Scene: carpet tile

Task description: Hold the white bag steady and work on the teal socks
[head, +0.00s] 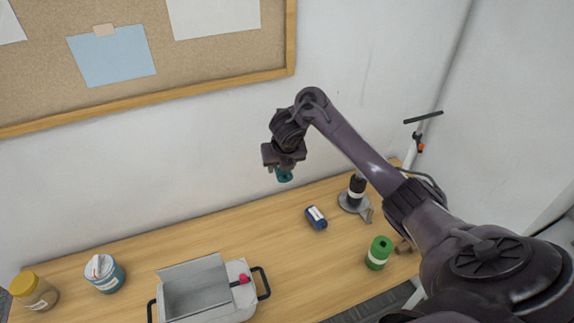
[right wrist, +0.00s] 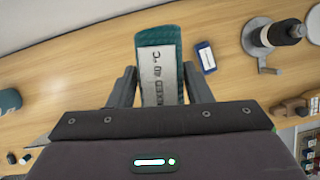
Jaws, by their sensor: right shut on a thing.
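A teal bundle with a pale printed band, the socks (head: 284,176), hangs below my right gripper (head: 284,164) in the head view, above the back of the table. In the right wrist view the teal socks (right wrist: 158,42) sit between the two fingers of my right gripper (right wrist: 160,90), which is shut on them. The white bag (head: 195,292), a pale open-topped container with black handles, stands at the table's front left, well below and left of the gripper. Its lower part is cut off by the frame. My left gripper is not in view.
A yellow-lidded jar (head: 34,291) and a teal-and-white jar (head: 105,272) stand left of the bag. A small blue item (head: 316,217), a black item on a grey round base (head: 355,191) and a green roll (head: 378,252) are on the right. The table middle is clear.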

